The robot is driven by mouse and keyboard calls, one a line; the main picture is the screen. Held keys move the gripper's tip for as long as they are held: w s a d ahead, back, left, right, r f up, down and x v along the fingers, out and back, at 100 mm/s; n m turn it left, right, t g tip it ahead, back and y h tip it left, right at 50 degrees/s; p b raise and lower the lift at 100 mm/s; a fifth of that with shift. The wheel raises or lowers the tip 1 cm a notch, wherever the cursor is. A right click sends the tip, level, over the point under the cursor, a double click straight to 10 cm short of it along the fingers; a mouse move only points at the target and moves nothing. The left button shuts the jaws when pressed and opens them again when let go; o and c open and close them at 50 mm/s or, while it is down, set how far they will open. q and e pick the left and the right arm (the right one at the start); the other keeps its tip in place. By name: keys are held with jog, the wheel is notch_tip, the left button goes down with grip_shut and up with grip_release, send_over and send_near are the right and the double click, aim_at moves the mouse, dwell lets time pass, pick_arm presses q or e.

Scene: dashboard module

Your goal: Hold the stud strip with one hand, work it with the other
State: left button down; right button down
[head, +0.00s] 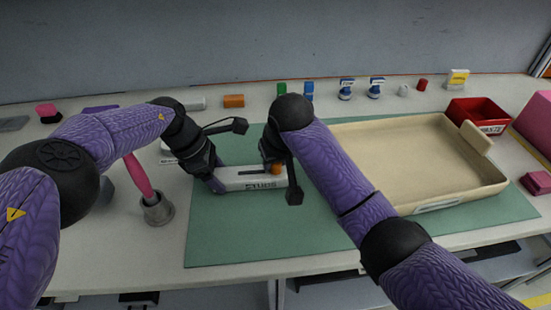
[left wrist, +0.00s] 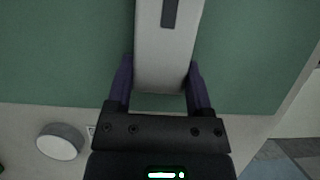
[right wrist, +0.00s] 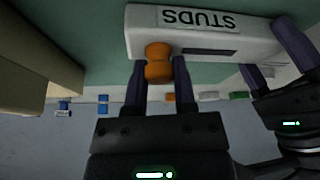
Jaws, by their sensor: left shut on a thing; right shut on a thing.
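The stud strip (head: 245,178) is a pale grey bar with a STUDS label, lying on the green mat. It also shows in the left wrist view (left wrist: 165,55) and the right wrist view (right wrist: 200,38). My left gripper (head: 214,181) is shut across its left end, one finger on each side. My right gripper (head: 272,163) is shut on an orange knob (right wrist: 158,68) at the strip's other end, beside the label. The knob touches the strip; how it is fixed is hidden. A dark slot (right wrist: 210,52) runs along the strip's face.
A cream tray (head: 492,190) stands right of the strip on the green mat (head: 225,240). A red bin (head: 475,110) is behind it. A metal cup (head: 158,212) with a pink-handled tool stands left, near my left arm. Small coloured objects line the back. The mat's front is clear.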

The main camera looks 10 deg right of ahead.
jog(key=shift+r, duration=0.15)
jog(key=shift+r, duration=2.9)
pick_arm(q)
grip_release()
